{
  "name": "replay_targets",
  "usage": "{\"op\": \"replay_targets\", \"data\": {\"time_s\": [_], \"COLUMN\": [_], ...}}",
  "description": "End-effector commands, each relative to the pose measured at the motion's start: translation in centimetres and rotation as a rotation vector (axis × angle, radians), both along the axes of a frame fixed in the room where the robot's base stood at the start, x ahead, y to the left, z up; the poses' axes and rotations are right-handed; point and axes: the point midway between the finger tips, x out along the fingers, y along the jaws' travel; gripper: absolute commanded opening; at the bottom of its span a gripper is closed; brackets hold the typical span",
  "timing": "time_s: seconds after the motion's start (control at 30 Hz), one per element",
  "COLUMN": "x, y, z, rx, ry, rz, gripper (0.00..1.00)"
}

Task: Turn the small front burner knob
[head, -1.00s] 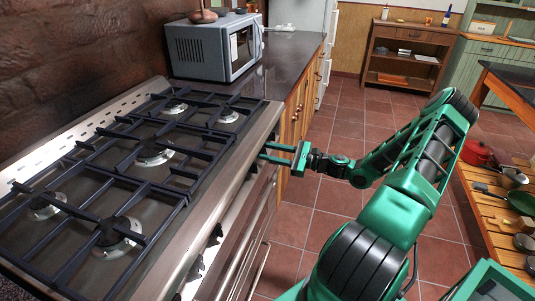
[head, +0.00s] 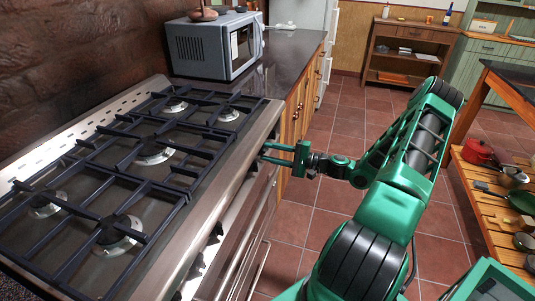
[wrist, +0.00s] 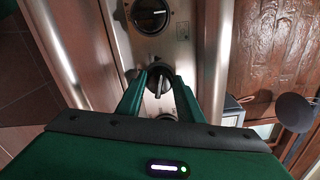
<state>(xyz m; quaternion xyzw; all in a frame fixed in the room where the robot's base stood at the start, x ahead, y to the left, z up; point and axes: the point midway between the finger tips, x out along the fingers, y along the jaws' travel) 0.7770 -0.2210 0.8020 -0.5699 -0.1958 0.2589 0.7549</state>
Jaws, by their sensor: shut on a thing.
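A black stove knob (wrist: 158,83) sits on the steel front panel (wrist: 178,45) of the range in the wrist view. It lies between the two green fingers of my gripper (wrist: 160,88), which is shut on it. In the head view my gripper (head: 263,153) reaches left to the range front near its far end, and the knob there is hidden. Another black knob (wrist: 150,15) with a pale mark shows above in the wrist view. A further knob (wrist: 166,117) is partly covered by the gripper body. I cannot tell which burner each knob serves.
The stove top (head: 120,190) with dark grates lies left of my arm. A microwave (head: 213,45) stands on the dark counter behind it. The oven handle (head: 240,235) runs below the panel. Tiled floor (head: 325,200) is open; a wooden shelf with pots (head: 500,200) stands right.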

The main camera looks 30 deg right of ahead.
Motion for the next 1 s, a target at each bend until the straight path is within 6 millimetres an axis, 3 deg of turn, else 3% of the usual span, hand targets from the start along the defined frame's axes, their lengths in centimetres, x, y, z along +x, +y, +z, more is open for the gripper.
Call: {"op": "replay_targets", "data": {"time_s": [0.4, 1.0], "x": [-0.22, -0.23], "y": [0.20, 0.25], "z": [-0.50, -0.65], "rx": [-0.180, -0.219], "ry": [-0.133, -0.161], "rz": [0.006, 0.007], "gripper": [0.11, 0.11]}}
